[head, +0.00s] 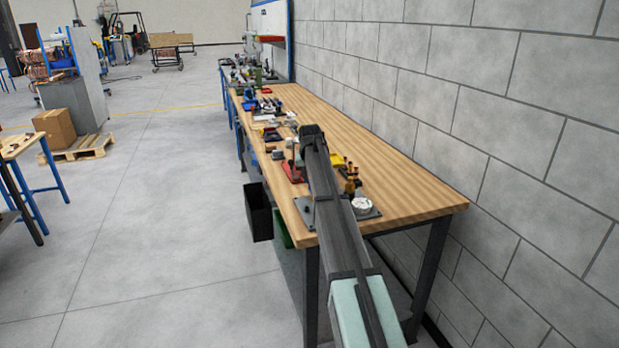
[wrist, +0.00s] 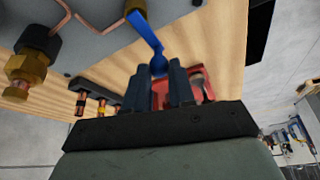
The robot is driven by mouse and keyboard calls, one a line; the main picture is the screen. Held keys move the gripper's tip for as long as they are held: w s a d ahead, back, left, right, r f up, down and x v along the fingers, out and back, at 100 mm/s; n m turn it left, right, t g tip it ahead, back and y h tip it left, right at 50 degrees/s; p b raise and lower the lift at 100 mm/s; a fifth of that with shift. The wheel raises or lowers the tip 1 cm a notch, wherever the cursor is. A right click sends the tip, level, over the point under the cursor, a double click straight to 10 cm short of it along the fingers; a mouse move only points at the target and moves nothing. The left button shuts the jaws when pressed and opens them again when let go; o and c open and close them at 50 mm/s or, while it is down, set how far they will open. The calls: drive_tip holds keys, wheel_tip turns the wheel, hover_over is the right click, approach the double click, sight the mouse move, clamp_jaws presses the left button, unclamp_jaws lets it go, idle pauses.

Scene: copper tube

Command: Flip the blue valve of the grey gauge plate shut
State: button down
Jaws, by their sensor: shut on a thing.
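In the wrist view my gripper (wrist: 159,80) is shut with its dark fingers on either side of the end of the blue valve's handle (wrist: 147,32). The handle runs up and slightly left from the fingers to a brass body at the top edge. The grey gauge plate (wrist: 90,45) fills the upper left, with copper tubes and a large brass fitting (wrist: 22,70). In the head view the plate (head: 372,212) lies at the bench's near end with a round white gauge (head: 361,205) on it.
The wooden bench (head: 420,200) runs along a block wall. Several tools and red, yellow and blue parts lie farther along it. A red piece (wrist: 196,84) shows behind my fingers in the wrist view. The bench's right side is clear. A black bin (head: 258,212) hangs at its left.

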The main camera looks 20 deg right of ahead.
drive_tip(key=c, duration=0.9)
unclamp_jaws()
drive_tip(key=shift+c, duration=0.2)
drive_tip(key=v, duration=1.3)
drive_tip(key=shift+s+r, duration=0.2)
drive_tip(key=shift+r, duration=0.2)
drive_tip(key=shift+a, duration=0.1)
